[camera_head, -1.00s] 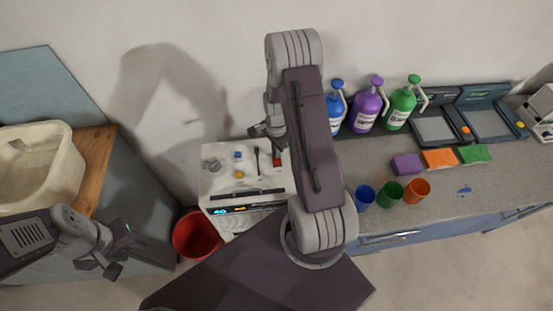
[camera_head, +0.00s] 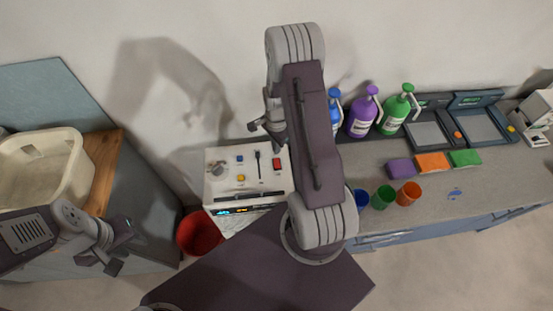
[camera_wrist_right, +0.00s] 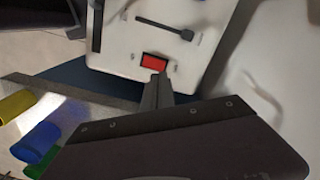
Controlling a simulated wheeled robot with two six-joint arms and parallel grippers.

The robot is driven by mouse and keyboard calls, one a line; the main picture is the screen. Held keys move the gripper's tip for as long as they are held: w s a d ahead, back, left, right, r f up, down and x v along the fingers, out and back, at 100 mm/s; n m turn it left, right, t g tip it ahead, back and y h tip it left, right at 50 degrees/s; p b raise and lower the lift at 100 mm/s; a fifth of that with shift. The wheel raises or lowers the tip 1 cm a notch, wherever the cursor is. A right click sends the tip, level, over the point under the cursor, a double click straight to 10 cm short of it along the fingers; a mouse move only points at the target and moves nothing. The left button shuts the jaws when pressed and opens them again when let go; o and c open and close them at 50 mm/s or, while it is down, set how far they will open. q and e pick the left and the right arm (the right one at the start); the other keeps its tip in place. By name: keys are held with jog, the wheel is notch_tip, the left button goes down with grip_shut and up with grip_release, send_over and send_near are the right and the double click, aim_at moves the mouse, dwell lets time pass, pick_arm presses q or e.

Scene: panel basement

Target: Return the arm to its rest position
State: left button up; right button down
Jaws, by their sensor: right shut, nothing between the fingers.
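My right arm (camera_head: 312,140) reaches up through the middle of the head view. The red switch also shows in the head view (camera_head: 277,164). My left gripper (camera_head: 117,254) hangs at the lower left, before the grey cabinet, and its opening is unclear.
A red bucket (camera_head: 198,232) stands on the floor by the panel. On the left is a white basin (camera_head: 75,172). The right counter (camera_head: 455,180) holds blue, purple and green bottles, coloured cups, sponges and dark trays. Open wall lies above the panel.

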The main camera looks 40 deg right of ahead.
pick_arm(q)
jog(key=shift+r, duration=0.35)
pick_arm(e)
jog(key=shift+r, duration=0.4)
jog(key=w+a+r+n+t, duration=0.2)
jog(key=w+a+r, duration=0.2)
jog(key=a+r, duration=0.3)
jog(key=s+a+r+n+b, duration=0.2)
jog(key=s+a+r+n, duration=0.2)
jog(key=a+r+n, duration=0.2)
pick_arm(q)
jog(key=shift+a+f, duration=0.1)
jog(key=shift+f, duration=0.7)
pick_arm(e)
jog(key=s+a+f+n, duration=0.1)
jog(key=s+n, duration=0.8)
jog(key=shift+s+a+n+g, duration=0.25)
jog(key=shift+s+n+g, duration=0.05)
jog(key=shift+s+g, duration=0.1)
